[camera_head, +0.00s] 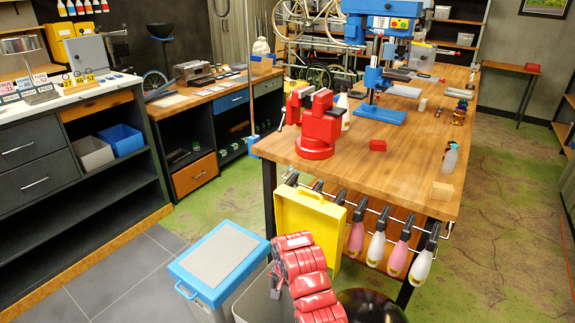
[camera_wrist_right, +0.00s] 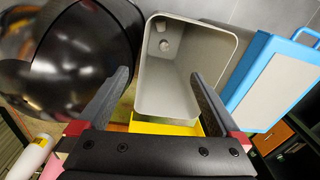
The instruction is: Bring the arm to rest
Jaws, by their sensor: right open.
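My right arm, with red segmented links, rises at the bottom middle of the head view, in front of the workbench (camera_head: 400,165). In the right wrist view my right gripper (camera_wrist_right: 160,73) has its two dark fingers spread wide apart. Nothing is between them. Behind the fingers is the mouth of an open grey bin (camera_wrist_right: 172,78), with a small round thing on its floor. The bin's rim also shows beside my arm in the head view (camera_head: 252,300). My left gripper is in neither view.
A blue-lidded bin (camera_head: 218,262) stands left of my arm, and a yellow case (camera_head: 302,215) stands behind it. Spray bottles (camera_head: 377,240) hang on the bench's front rail. A red vise (camera_head: 318,130) and blue drill press (camera_head: 378,100) stand on the bench. Floor is clear at the right.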

